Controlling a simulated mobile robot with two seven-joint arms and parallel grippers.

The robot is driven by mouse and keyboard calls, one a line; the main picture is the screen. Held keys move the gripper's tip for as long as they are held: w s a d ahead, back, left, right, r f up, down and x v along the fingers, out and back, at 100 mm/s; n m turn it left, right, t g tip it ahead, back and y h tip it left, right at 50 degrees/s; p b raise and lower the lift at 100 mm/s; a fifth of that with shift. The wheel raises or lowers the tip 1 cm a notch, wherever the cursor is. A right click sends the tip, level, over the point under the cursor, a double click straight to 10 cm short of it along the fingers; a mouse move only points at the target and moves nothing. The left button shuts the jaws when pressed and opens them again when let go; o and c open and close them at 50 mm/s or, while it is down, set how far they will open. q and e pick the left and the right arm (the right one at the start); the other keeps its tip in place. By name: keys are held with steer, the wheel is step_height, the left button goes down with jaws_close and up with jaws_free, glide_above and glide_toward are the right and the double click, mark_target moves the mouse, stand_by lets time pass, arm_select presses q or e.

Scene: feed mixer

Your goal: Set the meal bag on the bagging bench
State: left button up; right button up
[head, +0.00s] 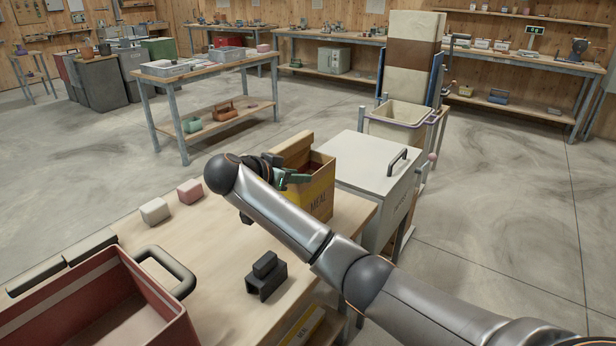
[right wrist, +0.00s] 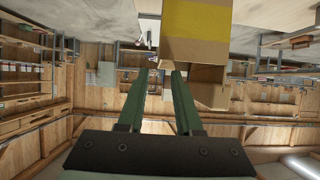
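The meal bag (head: 317,197) is an open-topped yellow and brown bag lettered MEAL. It stands upright at the far right end of the wooden bench (head: 215,236) in front of me. My right gripper (head: 291,177) is at the bag's left side, near its upper part; my forearm hides some of the bag's lower left. In the right wrist view, the green fingers of the gripper (right wrist: 165,73) are apart, with bare background between them. The bag (right wrist: 198,50) shows just beyond and beside the fingertips; I cannot tell whether they touch it. My left gripper is out of view.
A red bin (head: 95,300) with a dark handle fills the bench's near left. Pale and pink blocks (head: 190,191) and a dark block-like fixture (head: 265,277) sit on the bench. A light grey lidded cabinet (head: 370,175) stands close right of the bag. Open floor lies behind.

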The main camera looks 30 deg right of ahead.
steer(key=shift+v, duration=2.2)
